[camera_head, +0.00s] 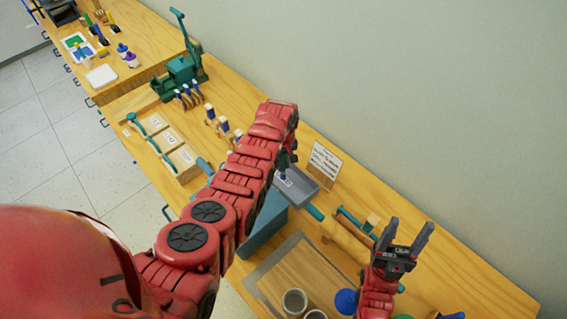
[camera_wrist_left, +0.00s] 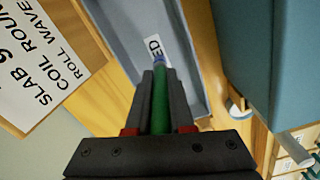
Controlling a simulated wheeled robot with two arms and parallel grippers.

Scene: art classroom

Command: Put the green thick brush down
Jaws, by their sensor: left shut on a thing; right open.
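My left gripper (camera_wrist_left: 160,82) is shut on the green thick brush (camera_wrist_left: 160,108), whose green handle lies between the fingers. The brush's far end has a blue band and points at a white label, partly seen as "ED", in a grey tray (camera_wrist_left: 203,60). I cannot tell whether the brush touches the tray. In the head view the left gripper (camera_head: 287,158) is at the grey tray (camera_head: 305,191), partly hidden by my red arm. My right gripper (camera_head: 405,245) is open and empty over the near right of the table.
A printed card (camera_head: 324,160) stands behind the tray. A teal box (camera_head: 264,222) stands in front of it. A wooden roller (camera_head: 345,238) with green handles lies to the right. Cups (camera_head: 294,301) and a board (camera_head: 265,277) are at the near edge.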

